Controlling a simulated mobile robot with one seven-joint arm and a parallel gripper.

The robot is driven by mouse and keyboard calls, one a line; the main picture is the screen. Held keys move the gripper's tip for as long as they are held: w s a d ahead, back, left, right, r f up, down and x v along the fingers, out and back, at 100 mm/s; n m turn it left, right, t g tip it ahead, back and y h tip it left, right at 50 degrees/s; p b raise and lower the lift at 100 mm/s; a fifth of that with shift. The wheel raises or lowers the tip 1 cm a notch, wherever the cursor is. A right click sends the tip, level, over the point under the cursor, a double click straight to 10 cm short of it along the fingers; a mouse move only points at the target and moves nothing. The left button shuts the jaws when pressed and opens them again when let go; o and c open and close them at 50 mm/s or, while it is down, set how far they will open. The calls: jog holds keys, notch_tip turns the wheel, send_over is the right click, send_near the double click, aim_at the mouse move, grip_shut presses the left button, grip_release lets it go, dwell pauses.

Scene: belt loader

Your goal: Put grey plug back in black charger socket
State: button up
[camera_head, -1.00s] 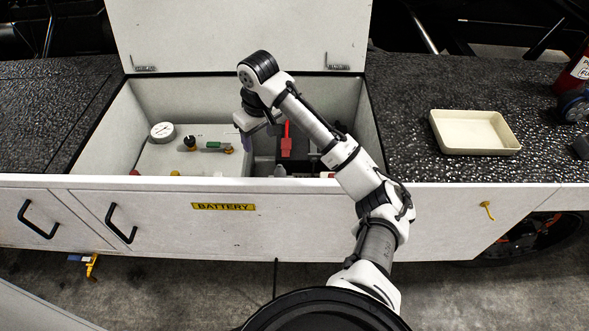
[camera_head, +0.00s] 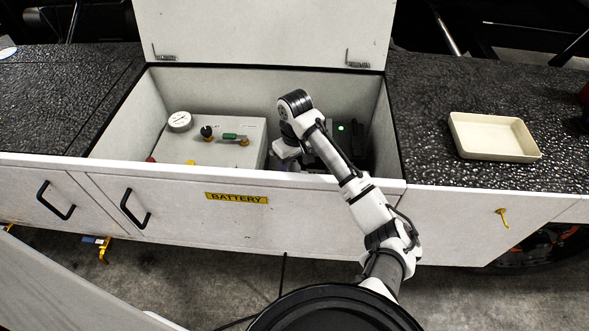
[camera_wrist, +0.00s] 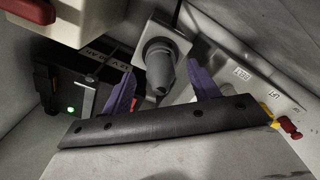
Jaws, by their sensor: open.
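The grey plug (camera_wrist: 160,70) shows in the wrist view, against a pale block with a dark cable rising behind it. My gripper (camera_wrist: 159,68) is open, with one purple finger on each side of the plug and gaps between. In the head view my gripper (camera_head: 287,158) is down inside the open battery compartment, and the plug is hidden there. A black unit with a lit green light (camera_wrist: 56,94) is at the left of the wrist view. It also shows in the head view (camera_head: 353,137), right of my arm. I cannot make out the charger socket's opening.
The compartment (camera_head: 200,93) has a raised lid (camera_head: 265,35) behind it. A pale box (camera_head: 180,148) with a gauge and fittings fills its left part. A labelled panel (camera_wrist: 240,75) is close on the right in the wrist view. An empty cream tray (camera_head: 495,150) sits on the right deck.

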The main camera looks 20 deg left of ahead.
jog(key=shift+f, duration=1.3)
jog(key=c, duration=1.2)
notch_tip(320, 180, up, 20)
jog(key=shift+r+p, duration=0.1)
jog(key=shift+p, duration=0.3)
